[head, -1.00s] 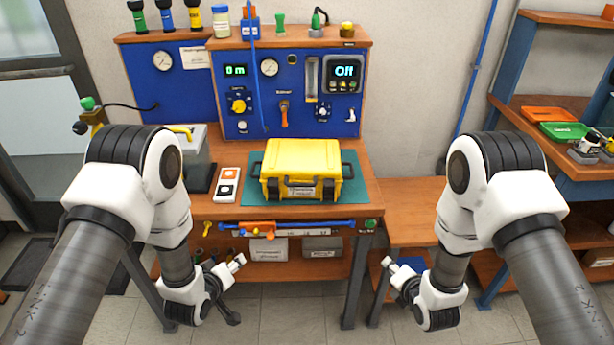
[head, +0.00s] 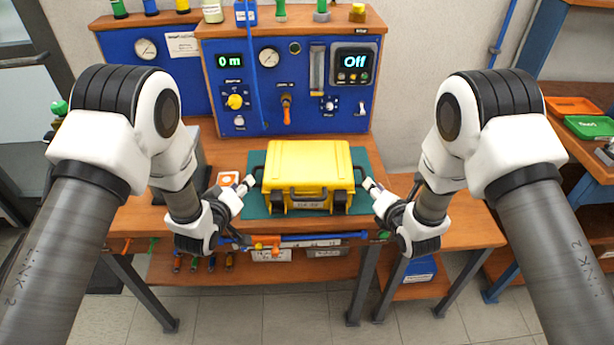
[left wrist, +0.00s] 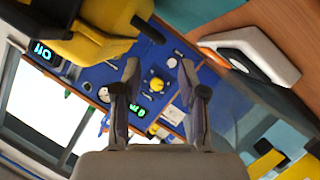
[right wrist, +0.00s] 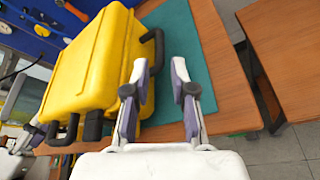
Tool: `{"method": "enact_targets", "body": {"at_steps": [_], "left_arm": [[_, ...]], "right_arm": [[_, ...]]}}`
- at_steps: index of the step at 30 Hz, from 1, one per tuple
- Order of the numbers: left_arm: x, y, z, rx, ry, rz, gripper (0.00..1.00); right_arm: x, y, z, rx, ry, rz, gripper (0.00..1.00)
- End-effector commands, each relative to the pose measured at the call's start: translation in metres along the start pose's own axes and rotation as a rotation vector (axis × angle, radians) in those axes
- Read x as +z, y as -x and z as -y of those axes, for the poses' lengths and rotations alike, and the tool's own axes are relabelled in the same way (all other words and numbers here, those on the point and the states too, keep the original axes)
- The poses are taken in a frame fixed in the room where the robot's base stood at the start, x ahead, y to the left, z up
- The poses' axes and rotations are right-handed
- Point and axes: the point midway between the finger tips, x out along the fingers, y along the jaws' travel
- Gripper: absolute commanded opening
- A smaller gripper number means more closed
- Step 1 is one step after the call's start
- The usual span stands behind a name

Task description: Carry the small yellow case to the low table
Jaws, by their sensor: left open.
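The small yellow case (head: 310,165) sits upright on a green mat (head: 256,208) on the workbench, with dark side handles and a front handle. My left gripper (head: 246,187) is at the case's left side, near that side handle. In the left wrist view, its fingers (left wrist: 160,72) are apart with nothing between them, and the case (left wrist: 85,35) is at upper left. My right gripper (head: 370,187) is at the right side handle. In the right wrist view, its fingers (right wrist: 162,68) are apart, the left fingertip close to the handle (right wrist: 155,45); contact is unclear. A lower wooden table (head: 465,225) stands right of the bench.
A blue regulator panel (head: 285,90) stands behind the case. A white box with an orange dial (head: 228,179) lies left of the mat, close to my left gripper. Shelves with an orange tray (head: 570,105) and a green tray (head: 588,126) stand at far right.

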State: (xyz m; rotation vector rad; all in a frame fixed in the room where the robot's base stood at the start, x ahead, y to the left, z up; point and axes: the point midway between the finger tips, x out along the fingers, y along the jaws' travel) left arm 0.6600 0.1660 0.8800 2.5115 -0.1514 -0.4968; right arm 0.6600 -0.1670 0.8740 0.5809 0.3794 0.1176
Motion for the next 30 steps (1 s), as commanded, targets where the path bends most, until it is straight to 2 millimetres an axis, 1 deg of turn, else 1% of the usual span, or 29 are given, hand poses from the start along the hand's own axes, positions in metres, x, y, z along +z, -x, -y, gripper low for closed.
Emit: {"method": "enact_targets", "body": {"at_steps": [4, 7, 15, 18, 22, 29, 30], "left_arm": [[0.0, -0.003, 0.0, 0.0, 0.0, 0.0, 0.41], [0.0, -0.011, 0.0, 0.001, 0.0, -0.001, 0.41], [0.0, -0.056, 0.0, 0.001, 0.0, -0.001, 0.41], [0.0, -0.069, 0.0, 0.001, 0.0, -0.001, 0.41], [0.0, -0.077, 0.0, 0.0, 0.0, 0.0, 0.41], [0.0, -0.078, 0.0, 0.0, 0.0, 0.0, 0.41], [0.0, -0.078, 0.0, 0.0, 0.0, 0.0, 0.38]], "right_arm": [[0.0, -0.003, 0.0, 0.0, 0.0, 0.0, 0.25], [-0.001, -0.011, 0.0, 0.0, 0.0, 0.0, 0.25], [0.0, -0.056, 0.0, 0.001, -0.001, 0.001, 0.25], [0.0, -0.069, 0.0, 0.0, 0.0, 0.0, 0.25], [-0.001, -0.077, 0.0, -0.001, -0.001, -0.001, 0.25], [0.0, -0.078, 0.0, -0.001, -0.001, -0.001, 0.25], [0.0, -0.078, 0.0, -0.001, -0.001, -0.001, 0.21]]}}
